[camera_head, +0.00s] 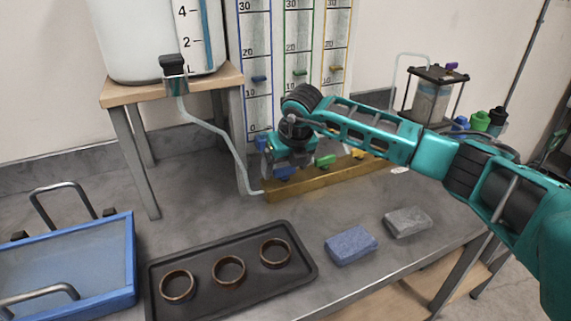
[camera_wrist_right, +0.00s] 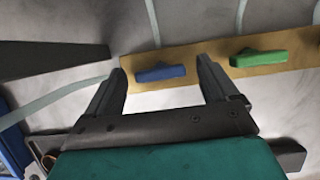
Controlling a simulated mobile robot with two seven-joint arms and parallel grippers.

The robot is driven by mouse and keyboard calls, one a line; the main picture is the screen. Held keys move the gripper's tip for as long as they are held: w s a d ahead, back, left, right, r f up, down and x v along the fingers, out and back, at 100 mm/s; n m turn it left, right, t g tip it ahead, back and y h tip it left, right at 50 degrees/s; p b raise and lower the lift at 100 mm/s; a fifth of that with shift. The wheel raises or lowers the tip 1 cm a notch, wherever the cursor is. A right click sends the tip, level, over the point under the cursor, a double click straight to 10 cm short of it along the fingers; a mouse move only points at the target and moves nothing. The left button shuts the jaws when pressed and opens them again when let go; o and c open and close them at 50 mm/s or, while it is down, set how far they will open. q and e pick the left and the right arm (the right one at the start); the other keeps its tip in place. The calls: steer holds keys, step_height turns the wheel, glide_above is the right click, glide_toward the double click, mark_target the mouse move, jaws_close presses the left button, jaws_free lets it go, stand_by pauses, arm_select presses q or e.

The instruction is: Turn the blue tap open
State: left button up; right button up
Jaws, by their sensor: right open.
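The blue tap (camera_wrist_right: 160,73) shows in the right wrist view as a blue handle lying roughly along the yellow-brown bar (camera_wrist_right: 200,80). In the head view the blue tap (camera_head: 284,173) is partly hidden by my right gripper (camera_head: 276,160), which is over that end of the bar. In the right wrist view my right gripper (camera_wrist_right: 160,64) is open, with one finger on each side of the blue handle. I see nothing held, and cannot tell whether a finger touches the handle. My left gripper is not in view.
A green tap (camera_head: 325,161) and a yellow tap (camera_head: 358,154) sit further right on the bar. A hose (camera_head: 217,132) runs from the white tank (camera_head: 150,45) to the bar. A black tray (camera_head: 230,298) with rings, a blue sponge (camera_head: 351,246) and a grey block (camera_head: 407,221) lie in front.

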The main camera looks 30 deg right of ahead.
steer(key=c, duration=1.1)
steer(key=shift+o, duration=0.2)
